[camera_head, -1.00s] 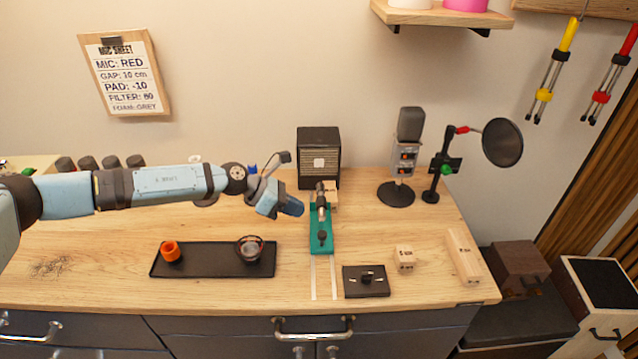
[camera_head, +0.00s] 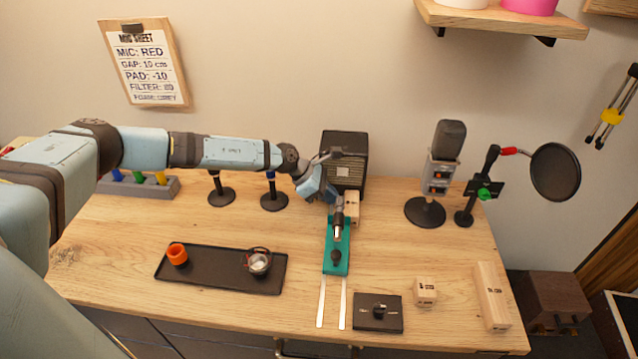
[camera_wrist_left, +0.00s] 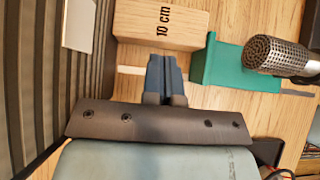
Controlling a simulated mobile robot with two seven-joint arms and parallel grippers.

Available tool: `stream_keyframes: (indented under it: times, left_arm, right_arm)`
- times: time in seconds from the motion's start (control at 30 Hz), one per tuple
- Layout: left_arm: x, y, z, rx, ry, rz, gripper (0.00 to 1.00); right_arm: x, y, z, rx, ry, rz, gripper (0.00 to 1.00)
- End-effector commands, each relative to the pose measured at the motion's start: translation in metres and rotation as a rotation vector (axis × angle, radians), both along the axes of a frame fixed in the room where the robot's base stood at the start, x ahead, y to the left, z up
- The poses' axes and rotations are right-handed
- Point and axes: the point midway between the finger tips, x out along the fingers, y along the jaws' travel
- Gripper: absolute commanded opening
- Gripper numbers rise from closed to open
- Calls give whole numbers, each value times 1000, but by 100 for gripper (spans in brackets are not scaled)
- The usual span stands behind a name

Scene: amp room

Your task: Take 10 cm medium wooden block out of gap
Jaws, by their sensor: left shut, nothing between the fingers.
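The 10 cm medium wooden block (camera_head: 353,207) sits between the black amp (camera_head: 345,158) and the green sliding stand (camera_head: 337,255), which carries a silver microphone (camera_head: 338,224). In the left wrist view the block (camera_wrist_left: 150,20) shows its "10 cm" label, with the green stand (camera_wrist_left: 218,65) to its right. My left gripper (camera_head: 333,195) is at the left side of the block. Its blue fingers (camera_wrist_left: 163,62) are shut and empty, their tips close to the block's edge; I cannot tell if they touch it. My right gripper is not in view.
A smaller block (camera_head: 425,291) and a longer block (camera_head: 491,295) lie at the right. A dark pad box (camera_head: 377,312) is at the front, a black tray (camera_head: 220,270) at left. A tall microphone (camera_head: 447,160) and round pop filter (camera_head: 555,172) stand at back right.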

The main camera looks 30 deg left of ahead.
Motion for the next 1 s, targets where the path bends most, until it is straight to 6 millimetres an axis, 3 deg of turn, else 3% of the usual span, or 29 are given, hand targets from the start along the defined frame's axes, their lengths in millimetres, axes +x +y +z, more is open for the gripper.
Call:
stream_keyframes:
  times: [0.2,0.6,1.0]
  left_arm:
    - [6,-12,-13,-1,0,-1,0]
    - [7,-15,-14,-1,0,-1,0]
    - [37,-77,-15,0,0,-1,0]
  right_arm:
    - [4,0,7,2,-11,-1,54]
    - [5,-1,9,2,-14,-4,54]
    - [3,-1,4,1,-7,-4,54]
